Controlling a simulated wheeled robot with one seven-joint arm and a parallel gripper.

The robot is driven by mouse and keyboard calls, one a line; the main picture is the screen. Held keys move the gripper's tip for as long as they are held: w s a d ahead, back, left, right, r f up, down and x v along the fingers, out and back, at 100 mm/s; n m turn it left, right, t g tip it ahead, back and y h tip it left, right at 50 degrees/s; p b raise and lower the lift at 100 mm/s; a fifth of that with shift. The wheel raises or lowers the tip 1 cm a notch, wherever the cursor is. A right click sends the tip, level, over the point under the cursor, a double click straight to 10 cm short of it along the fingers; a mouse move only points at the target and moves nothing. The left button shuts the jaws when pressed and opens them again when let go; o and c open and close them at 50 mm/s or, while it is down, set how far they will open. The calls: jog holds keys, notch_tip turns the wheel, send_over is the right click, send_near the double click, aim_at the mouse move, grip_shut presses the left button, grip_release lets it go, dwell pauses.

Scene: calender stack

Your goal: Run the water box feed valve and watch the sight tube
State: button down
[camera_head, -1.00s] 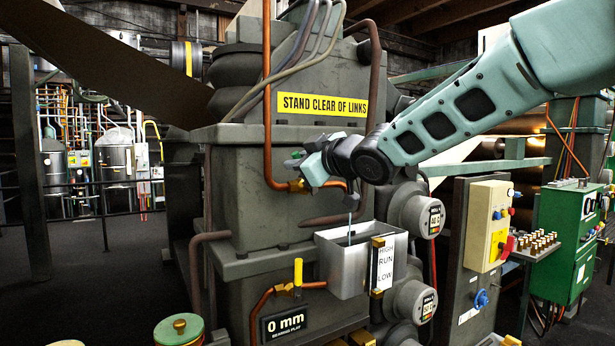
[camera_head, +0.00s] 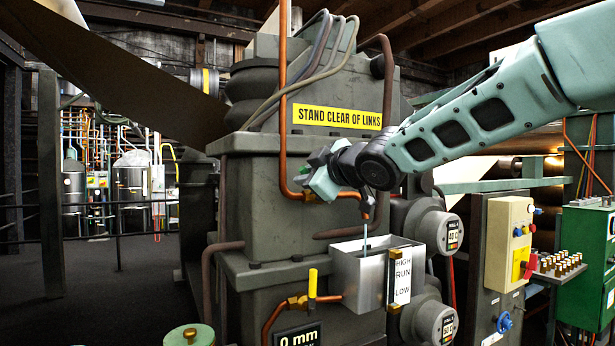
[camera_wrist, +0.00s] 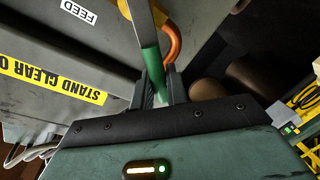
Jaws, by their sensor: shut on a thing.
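My gripper (camera_head: 318,178) is shut on the green-gripped lever of the feed valve (camera_wrist: 151,62), close to the copper feed pipe (camera_head: 289,120). The lever lies between the fingers in the wrist view, with a white FEED label (camera_wrist: 78,11) at the upper left. The valve body is mostly hidden by my gripper. The grey metal water box (camera_head: 360,280) sits below, and a thin bluish stream (camera_head: 365,240) falls into it. On its right side are the sight tube's brass fittings (camera_head: 394,254) and a white HIGH, RUN, LOW scale (camera_head: 403,276). I cannot read the tube's level.
A yellow sign (camera_head: 337,117) reads STAND CLEAR OF LINKS. A yellow-handled brass valve (camera_head: 312,290) is left of the box, above a "0 mm" display (camera_head: 298,338). Round gauges (camera_head: 452,235) and a cream switch box (camera_head: 509,234) stand to the right.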

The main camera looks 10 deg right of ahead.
jog(key=c, duration=1.4)
grip_release()
jog(key=shift+c, duration=0.2)
jog(key=shift+s, duration=0.1)
jog(key=p+v, duration=0.4)
jog(key=v, duration=1.3)
jog(key=shift+s, duration=0.1)
dwell(4.1)
